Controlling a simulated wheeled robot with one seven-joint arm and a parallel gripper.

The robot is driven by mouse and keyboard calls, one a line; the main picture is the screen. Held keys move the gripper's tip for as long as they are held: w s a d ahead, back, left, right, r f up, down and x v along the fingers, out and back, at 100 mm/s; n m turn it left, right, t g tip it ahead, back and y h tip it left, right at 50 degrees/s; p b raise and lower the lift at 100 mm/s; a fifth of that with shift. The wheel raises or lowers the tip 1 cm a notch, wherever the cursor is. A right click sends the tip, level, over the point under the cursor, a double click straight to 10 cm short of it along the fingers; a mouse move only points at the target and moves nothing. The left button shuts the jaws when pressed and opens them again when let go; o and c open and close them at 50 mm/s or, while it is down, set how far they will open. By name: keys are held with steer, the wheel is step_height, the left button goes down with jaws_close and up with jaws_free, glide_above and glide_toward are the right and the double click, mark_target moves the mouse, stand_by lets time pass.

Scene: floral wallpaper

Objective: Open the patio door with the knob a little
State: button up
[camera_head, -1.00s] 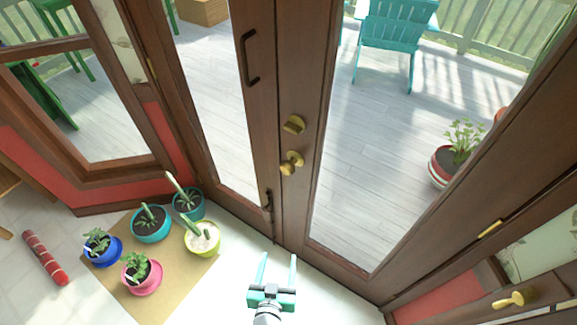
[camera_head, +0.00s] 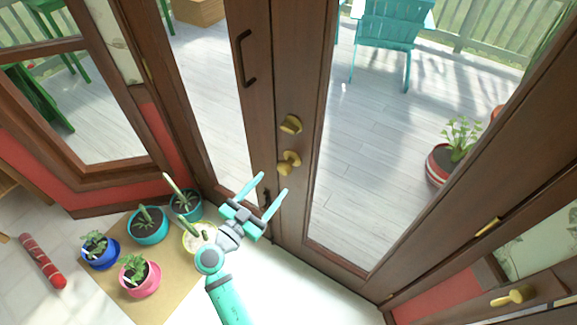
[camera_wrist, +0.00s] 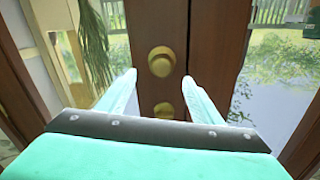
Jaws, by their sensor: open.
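The patio door (camera_head: 302,190) is a dark brown wooden leaf with a tall glass pane, and it looks shut against its neighbour. A brass knob (camera_head: 288,162) sits on its left stile, with a round brass fitting (camera_head: 291,124) just above. My teal gripper (camera_head: 271,187) is open and empty, a little below and left of the knob in the head view, apart from it. In the wrist view two brass pieces show, an upper one (camera_wrist: 161,62) and a lower one (camera_wrist: 164,110) between the open fingers. The lower one is partly hidden by my gripper.
The neighbouring leaf carries a black pull handle (camera_head: 245,58). Several potted plants stand on a tan mat (camera_head: 170,295) at lower left, near my arm. A red rolled object (camera_head: 43,262) lies on the floor. Another brass handle (camera_head: 514,296) is at lower right. A teal chair (camera_head: 388,30) stands outside.

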mark_target(282, 171)
steer(key=x, duration=0.9)
steer(key=shift+w+d, duration=0.1)
steer(key=shift+w, duration=0.25)
